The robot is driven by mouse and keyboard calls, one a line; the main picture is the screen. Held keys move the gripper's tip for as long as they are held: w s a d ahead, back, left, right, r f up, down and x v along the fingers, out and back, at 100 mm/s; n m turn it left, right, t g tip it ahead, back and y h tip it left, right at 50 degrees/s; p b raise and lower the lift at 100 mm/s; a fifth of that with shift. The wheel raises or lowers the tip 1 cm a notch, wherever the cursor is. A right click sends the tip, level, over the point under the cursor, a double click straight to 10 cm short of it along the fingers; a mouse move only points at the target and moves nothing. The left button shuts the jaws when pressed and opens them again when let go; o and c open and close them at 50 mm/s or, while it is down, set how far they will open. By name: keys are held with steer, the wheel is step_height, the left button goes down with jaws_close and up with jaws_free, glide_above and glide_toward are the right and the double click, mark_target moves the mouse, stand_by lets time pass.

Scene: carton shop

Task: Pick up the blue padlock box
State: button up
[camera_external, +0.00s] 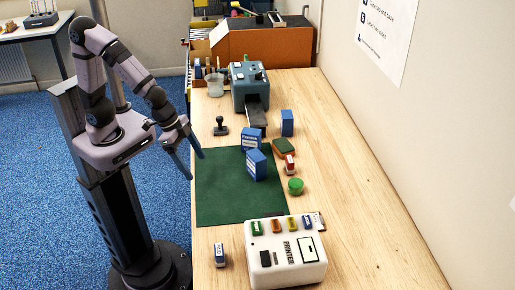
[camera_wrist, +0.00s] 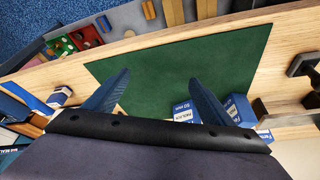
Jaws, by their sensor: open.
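A blue box with a white label (camera_external: 257,165) stands upright on the green mat (camera_external: 220,195). A second blue box (camera_external: 251,139) stands just behind it at the mat's far edge, and a third (camera_external: 287,122) stands on the wood to the right. The labels are too small to tell which is the padlock box in the external view. My gripper (camera_external: 195,168) is open and empty, above the mat's left edge, left of the boxes and apart from them. In the wrist view, two blue-and-white boxes (camera_wrist: 240,110) show beside the right finger, partly hidden by my gripper.
A green round lid (camera_external: 295,186), a stamp (camera_external: 221,126) and a grey-blue machine (camera_external: 250,84) stand around the mat. The mat's near left part is clear.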

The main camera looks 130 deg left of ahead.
steer(key=w+a+r+n+t+y, duration=0.1)
steer(key=w+a+n+y, duration=0.1)
steer(key=a, duration=0.8)
steer(key=w+a+r+n+t+y, duration=0.1)
steer(key=w+a+t, duration=0.15)
steer(key=a, duration=0.65)
steer(key=t+y+b, duration=0.1)
steer(key=t+y, duration=0.2)
steer(key=y, duration=0.1)
glide_toward(282, 115)
steer(key=shift+w+f+n+g, duration=0.25)
steer(key=shift+w+f+n, duration=0.05)
steer(key=shift+f+n, duration=0.1)
steer(key=shift+s+a, duration=0.3)
steer(key=shift+a, duration=0.25)
steer(key=shift+p+x, duration=0.85)
steer(key=shift+x, duration=2.35)
steer(key=shift+w, duration=0.25)
steer(key=shift+f+p+x, duration=0.2)
steer(key=shift+p+x, duration=1.05)
steer(key=shift+x, duration=1.35)
steer(key=shift+d+f, duration=0.1)
